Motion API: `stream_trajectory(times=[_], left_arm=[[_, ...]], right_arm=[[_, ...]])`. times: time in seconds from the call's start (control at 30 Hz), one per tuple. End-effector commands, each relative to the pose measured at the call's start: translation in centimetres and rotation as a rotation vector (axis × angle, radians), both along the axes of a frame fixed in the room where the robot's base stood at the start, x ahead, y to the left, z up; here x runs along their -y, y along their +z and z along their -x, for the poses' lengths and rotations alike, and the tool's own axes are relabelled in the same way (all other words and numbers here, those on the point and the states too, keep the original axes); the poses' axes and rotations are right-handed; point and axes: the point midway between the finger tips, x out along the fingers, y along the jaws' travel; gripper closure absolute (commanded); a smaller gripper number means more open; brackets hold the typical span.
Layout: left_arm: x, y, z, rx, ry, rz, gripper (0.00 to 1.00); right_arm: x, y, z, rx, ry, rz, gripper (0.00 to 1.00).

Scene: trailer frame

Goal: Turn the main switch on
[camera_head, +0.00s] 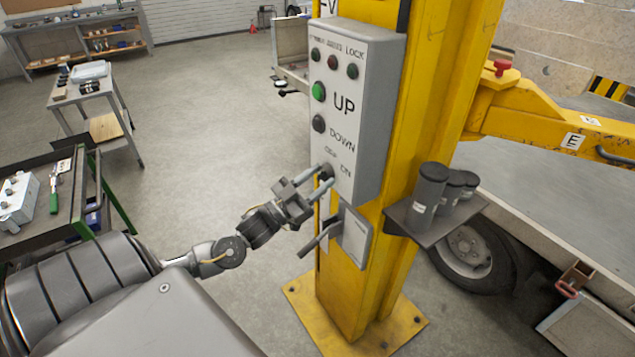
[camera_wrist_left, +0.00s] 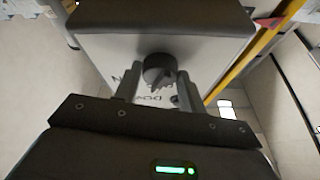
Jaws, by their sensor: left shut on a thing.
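The main switch is a dark rotary knob on the lower part of a grey control box (camera_head: 370,120), below the UP and DOWN buttons and by the OFF/ON lettering. In the left wrist view the knob (camera_wrist_left: 158,70) shows between my finger tips. My left gripper (camera_head: 322,180) reaches the box from the left and is shut on the knob. In the head view the fingers partly cover the knob. Whether the knob points to OFF or ON cannot be told. My right gripper is in neither view.
The box hangs on a yellow lift column (camera_head: 430,90). A lever on a grey plate (camera_head: 355,238) sits just below my gripper. A small shelf (camera_head: 425,232) with black cylinders juts out right. A tool cart (camera_head: 75,215) stands at left. Open floor lies behind.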

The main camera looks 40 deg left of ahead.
Motion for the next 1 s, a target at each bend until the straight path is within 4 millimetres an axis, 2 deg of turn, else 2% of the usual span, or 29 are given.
stream_trajectory(times=[0.5, 1.0], left_arm=[[-0.6, 0.2, -0.2, 0.134, 0.002, -0.439, 0.82], [-0.8, 0.4, -0.2, 0.194, 0.004, -0.639, 0.82]], right_arm=[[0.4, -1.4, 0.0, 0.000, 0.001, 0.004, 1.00], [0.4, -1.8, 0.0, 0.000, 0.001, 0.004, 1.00]])
